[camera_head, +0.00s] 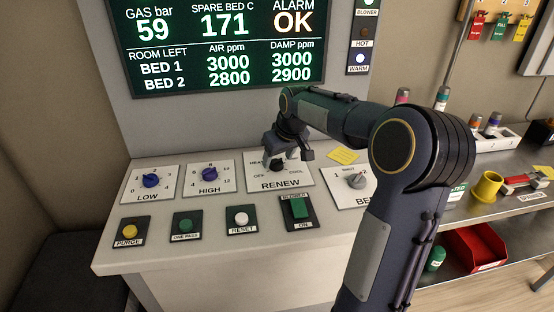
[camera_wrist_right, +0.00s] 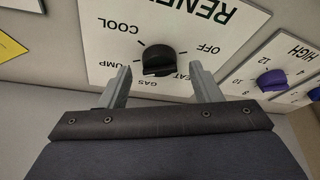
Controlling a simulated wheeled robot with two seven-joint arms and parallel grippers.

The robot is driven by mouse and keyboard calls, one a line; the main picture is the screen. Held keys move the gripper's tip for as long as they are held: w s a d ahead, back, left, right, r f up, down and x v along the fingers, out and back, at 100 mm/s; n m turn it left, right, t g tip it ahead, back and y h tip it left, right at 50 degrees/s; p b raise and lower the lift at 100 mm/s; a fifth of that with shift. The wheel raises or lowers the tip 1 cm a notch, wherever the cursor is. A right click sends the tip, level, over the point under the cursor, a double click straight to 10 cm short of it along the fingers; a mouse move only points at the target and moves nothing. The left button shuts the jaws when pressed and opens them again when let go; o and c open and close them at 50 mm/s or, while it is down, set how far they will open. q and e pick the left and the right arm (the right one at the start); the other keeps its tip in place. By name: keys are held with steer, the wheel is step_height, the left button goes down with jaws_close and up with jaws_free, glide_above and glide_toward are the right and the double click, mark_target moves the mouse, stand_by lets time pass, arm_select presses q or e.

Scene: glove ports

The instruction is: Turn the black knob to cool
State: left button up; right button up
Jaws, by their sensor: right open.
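The black knob (camera_wrist_right: 158,60) sits on the white RENEW plate (camera_wrist_right: 100,40). The plate appears upside down in the wrist view, with COOL to the upper left of the knob and OFF to its right. My right gripper (camera_wrist_right: 160,67) is open, with one finger on each side of the knob and visible gaps. In the head view, the right gripper (camera_head: 282,152) is over the RENEW plate (camera_head: 297,177) and partly hides the knob (camera_head: 276,166) and some labels. I cannot tell which label the knob points to. My left gripper is not in view.
Several buttons and a green switch (camera_head: 299,208) line the front. A display screen (camera_head: 215,45) stands behind. My right arm covers the panel's right end.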

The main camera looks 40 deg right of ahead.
steer(key=shift+x, duration=0.8)
steer(key=c, duration=1)
